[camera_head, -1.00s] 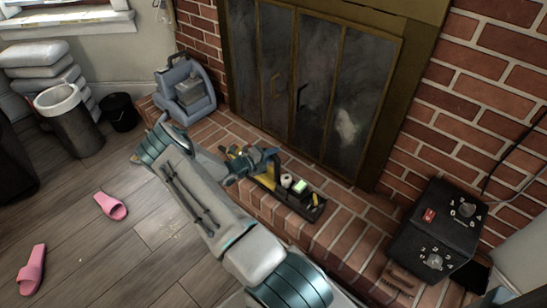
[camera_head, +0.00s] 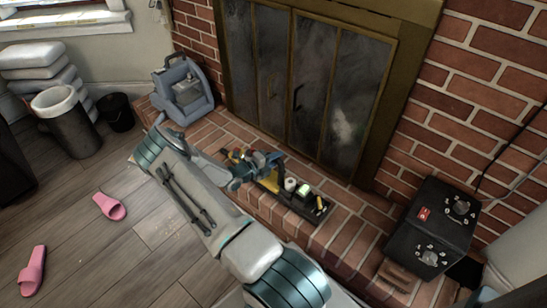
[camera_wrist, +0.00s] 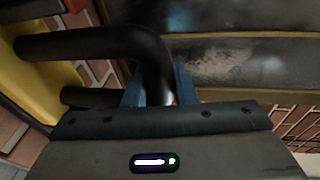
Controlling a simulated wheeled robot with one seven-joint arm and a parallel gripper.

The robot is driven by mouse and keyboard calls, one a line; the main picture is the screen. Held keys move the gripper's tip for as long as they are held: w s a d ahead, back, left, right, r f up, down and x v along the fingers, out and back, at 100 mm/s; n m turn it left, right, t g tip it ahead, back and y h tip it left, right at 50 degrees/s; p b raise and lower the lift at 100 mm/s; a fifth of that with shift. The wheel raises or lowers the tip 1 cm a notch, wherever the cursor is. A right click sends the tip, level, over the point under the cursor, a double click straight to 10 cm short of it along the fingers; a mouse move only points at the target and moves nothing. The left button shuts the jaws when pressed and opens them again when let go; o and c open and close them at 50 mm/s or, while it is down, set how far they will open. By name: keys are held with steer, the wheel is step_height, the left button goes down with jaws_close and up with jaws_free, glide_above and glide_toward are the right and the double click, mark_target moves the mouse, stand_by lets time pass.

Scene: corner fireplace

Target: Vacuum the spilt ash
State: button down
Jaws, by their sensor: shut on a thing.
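My gripper (camera_head: 264,166) is over the brick hearth, in front of the fireplace doors. In the wrist view its blue fingers (camera_wrist: 158,88) are shut on a bent black handle (camera_wrist: 95,43). A yellow body (camera_wrist: 28,85) lies beside the handle at the left; it looks like a hand-held vacuum. In the head view a bit of yellow (camera_head: 270,183) shows just below my gripper, and the rest is hidden by my arm. Faint pale specks (camera_head: 160,230) on the wood floor may be the ash; I cannot be sure.
A dark tray (camera_head: 322,212) with a white roll and a green block sits on the hearth. A blue-grey carrier (camera_head: 183,95) stands at the hearth's left, a black box (camera_head: 435,225) at right. Pink slippers (camera_head: 109,206) lie on the open floor; a bin (camera_head: 68,125) stands behind.

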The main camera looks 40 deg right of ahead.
steer(key=shift+s+d+r+p, duration=0.1)
steer(key=shift+s+d+p, duration=0.15)
steer(key=shift+s+p, duration=0.95)
steer(key=shift+s+d+r+p, duration=0.1)
steer(key=shift+s+d+p, duration=0.25)
steer(key=shift+s, duration=1.55)
steer(key=shift+s+d+p, duration=0.15)
steer(key=shift+s+p, duration=0.7)
steer(key=shift+s, duration=0.7)
step_height(320, 180, up, 6)
steer(key=p, duration=0.5)
steer(key=shift+w+r+p, duration=0.1)
steer(key=shift+r+p, duration=0.2)
